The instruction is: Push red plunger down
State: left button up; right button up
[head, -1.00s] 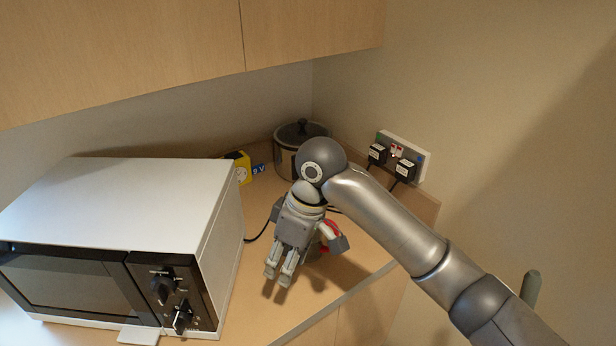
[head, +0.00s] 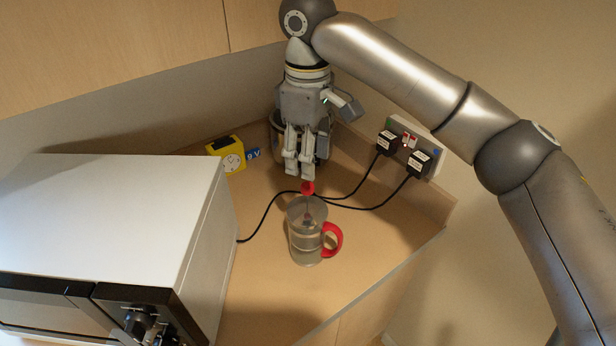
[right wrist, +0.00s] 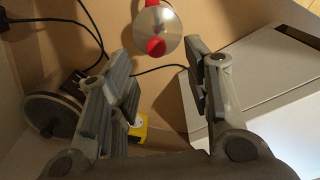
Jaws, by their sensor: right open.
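A clear French press (head: 304,250) stands upright on the wooden counter, with a red handle (head: 335,240) on its right side. Its red plunger knob (head: 308,187) sticks up above the lid on a thin rod. My right gripper (head: 299,174) hangs fingers down over the press, its tips just above and close to the knob; contact cannot be told. In the right wrist view the press lid (right wrist: 170,24) and red knob (right wrist: 155,47) show beyond the open, empty fingers (right wrist: 160,62). My left gripper is not in view.
A white microwave (head: 110,210) fills the left of the counter. A pot (head: 278,128) stands behind my gripper, near a yellow device (head: 227,153). Black plugs (head: 418,163) sit in a wall socket, their cables (head: 350,208) running behind the press. Counter right of the press is clear.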

aim_at(308, 185)
jog(key=f, duration=0.3)
jog(key=shift+w+f+p, duration=0.25)
jog(key=shift+f+p, duration=0.05)
jog(key=shift+p, duration=0.1)
notch_tip(308, 185, down, 4)
jog(key=shift+r+p, duration=0.15)
jog(key=shift+p, duration=0.15)
jog(key=shift+w, duration=0.15)
jog(key=shift+c, duration=0.9)
jog(key=c, duration=0.5)
grip_shut()
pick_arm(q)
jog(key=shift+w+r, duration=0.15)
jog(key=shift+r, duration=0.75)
